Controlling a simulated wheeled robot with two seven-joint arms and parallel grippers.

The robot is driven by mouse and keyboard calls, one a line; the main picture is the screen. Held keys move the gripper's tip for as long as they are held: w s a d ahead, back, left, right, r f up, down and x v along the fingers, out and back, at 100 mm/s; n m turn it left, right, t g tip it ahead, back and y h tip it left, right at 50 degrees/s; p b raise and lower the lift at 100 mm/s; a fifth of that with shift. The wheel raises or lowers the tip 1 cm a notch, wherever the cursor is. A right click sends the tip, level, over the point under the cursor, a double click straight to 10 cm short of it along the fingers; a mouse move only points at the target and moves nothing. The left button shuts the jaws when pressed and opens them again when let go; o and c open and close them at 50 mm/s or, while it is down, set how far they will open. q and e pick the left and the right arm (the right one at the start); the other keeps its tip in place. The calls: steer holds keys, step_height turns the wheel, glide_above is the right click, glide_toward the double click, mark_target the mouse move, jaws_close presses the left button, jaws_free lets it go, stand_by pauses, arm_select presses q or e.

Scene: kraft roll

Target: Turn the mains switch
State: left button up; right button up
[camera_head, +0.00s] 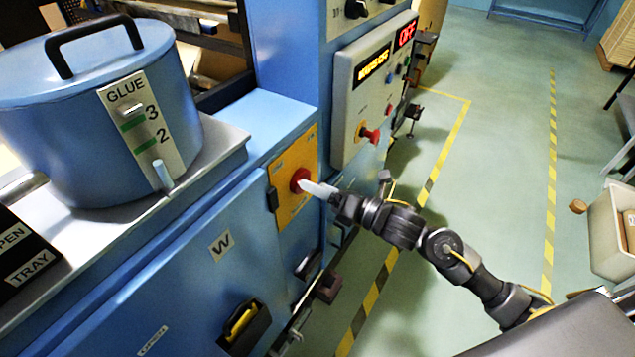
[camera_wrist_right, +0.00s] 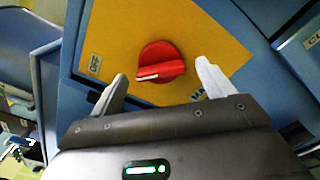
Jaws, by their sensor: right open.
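The mains switch is a red rotary knob (camera_head: 299,179) on a yellow plate (camera_head: 283,206) on the blue machine's side. In the right wrist view the red knob (camera_wrist_right: 160,62) shows a white pointer line aimed left, toward a small label that seems to read "OFF" (camera_wrist_right: 95,63). My right gripper (camera_head: 316,187) is at the knob in the head view. In the wrist view its two pale fingers (camera_wrist_right: 162,80) are open, one on each side of the knob, with gaps between them and it. My left gripper is not in view.
A control panel (camera_head: 370,85) with displays and a red button (camera_head: 370,134) is just beyond the switch. The green floor (camera_head: 500,130) at right is mostly clear.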

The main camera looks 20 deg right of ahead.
steer(key=shift+w+a, duration=0.3)
steer(key=shift+w, duration=0.05)
steer(key=c, duration=1)
